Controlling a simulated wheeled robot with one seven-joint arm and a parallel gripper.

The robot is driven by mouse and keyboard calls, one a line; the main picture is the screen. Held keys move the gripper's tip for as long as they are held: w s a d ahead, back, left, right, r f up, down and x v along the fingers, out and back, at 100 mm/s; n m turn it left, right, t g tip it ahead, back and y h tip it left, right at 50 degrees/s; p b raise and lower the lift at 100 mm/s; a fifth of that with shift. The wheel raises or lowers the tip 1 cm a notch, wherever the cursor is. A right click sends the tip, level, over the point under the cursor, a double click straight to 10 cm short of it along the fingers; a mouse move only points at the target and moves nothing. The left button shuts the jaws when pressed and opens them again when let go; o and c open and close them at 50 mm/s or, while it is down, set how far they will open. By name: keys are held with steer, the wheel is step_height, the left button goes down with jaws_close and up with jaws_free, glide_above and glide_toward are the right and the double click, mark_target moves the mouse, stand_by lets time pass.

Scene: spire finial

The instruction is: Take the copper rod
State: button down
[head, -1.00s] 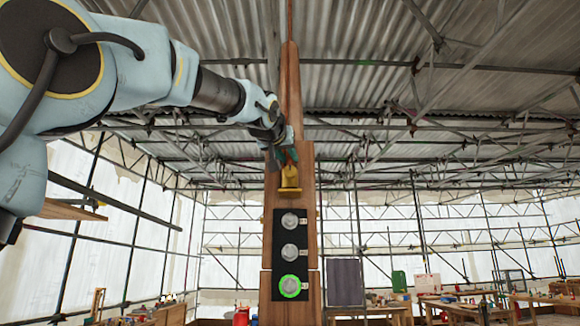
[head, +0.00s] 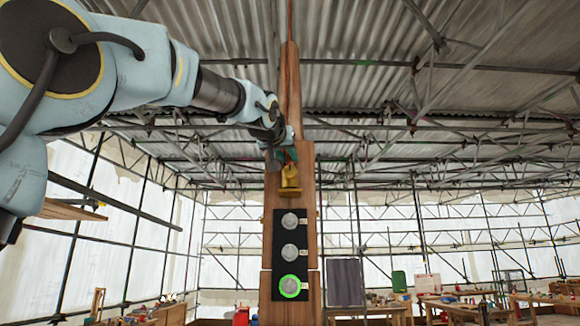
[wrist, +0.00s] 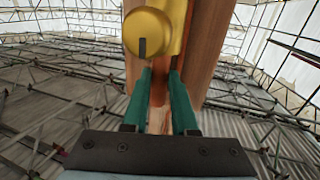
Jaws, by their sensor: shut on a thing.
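A brass-yellow fitting (head: 289,182) is mounted on the front of a tall wooden spire (head: 308,230). In the wrist view the fitting (wrist: 150,32) shows a round knob with a dark slot. My gripper (head: 287,157) is just above the fitting in the head view. In the wrist view its green fingers (wrist: 160,75) are closed in on a thin copper-coloured piece, which I take to be the copper rod (wrist: 158,90), right beside the fitting. Most of the rod is hidden by the fingers and the fitting. I cannot tell whether it still sits in the fitting.
Below the fitting, a black panel (head: 291,262) carries three round buttons, the lowest ringed in green. Scaffold poles and a corrugated roof surround the spire. Cluttered workbenches (head: 460,303) stand low at the right. The air right of the spire is open.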

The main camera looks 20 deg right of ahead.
steer(key=shift+r, duration=0.25)
step_height(320, 180, up, 10)
steer(key=shift+f, duration=0.2)
stand_by(0.7)
